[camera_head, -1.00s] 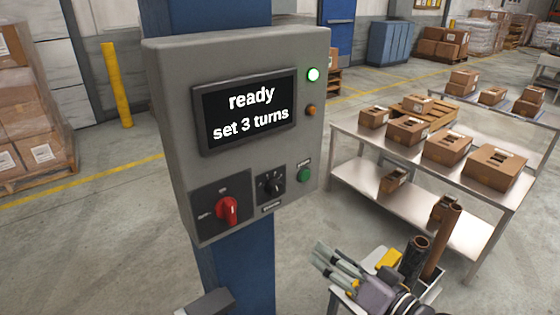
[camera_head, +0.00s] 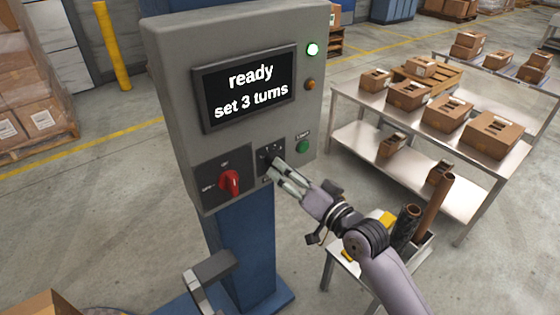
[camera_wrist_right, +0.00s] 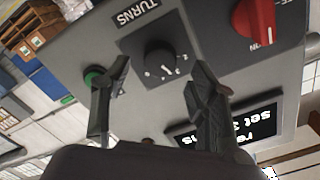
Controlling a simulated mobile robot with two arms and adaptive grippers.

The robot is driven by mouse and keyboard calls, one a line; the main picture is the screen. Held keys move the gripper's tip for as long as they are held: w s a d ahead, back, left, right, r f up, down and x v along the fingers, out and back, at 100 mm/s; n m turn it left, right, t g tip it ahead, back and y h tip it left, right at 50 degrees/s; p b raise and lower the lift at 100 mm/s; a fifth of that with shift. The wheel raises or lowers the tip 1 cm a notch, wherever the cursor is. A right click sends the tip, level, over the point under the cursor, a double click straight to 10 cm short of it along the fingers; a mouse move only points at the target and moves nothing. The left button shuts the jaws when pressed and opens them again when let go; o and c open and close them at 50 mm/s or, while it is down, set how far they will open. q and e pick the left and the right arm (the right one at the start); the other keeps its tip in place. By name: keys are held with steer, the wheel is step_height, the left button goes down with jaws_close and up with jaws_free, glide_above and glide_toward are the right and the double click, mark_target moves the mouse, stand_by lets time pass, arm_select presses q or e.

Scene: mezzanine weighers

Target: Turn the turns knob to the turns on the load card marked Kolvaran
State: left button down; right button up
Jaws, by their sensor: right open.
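The grey control box (camera_head: 172,118) stands on a blue post, and its screen (camera_head: 246,88) reads "ready set 3 turns". The small black turns knob (camera_head: 267,158) sits between the red switch (camera_head: 231,183) and the green button (camera_head: 303,147). My right gripper (camera_head: 277,172) is open just in front of the knob in the head view. In the right wrist view the turns knob (camera_wrist_right: 160,60) shows beyond and between the open fingers, apart from them, under a "TURNS" label. Its exact setting is too small to read. No load card marked Kolvaran is legible.
The green button (camera_wrist_right: 95,78) lies close to one finger in the wrist view. A metal table (camera_head: 360,104) with cartons stands to the right. A small stand (camera_head: 421,254) with tubes is below my right arm.

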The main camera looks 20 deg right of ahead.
steer(key=x, duration=0.3)
steer(key=shift+w+a, duration=0.15)
steer(key=shift+w, duration=0.15)
steer(key=shift+c, duration=0.5)
steer(key=c, duration=1.1)
steer(key=shift+o, duration=0.2)
steer(key=shift+n+p, duration=1.6)
steer(key=shift+n, duration=2.3)
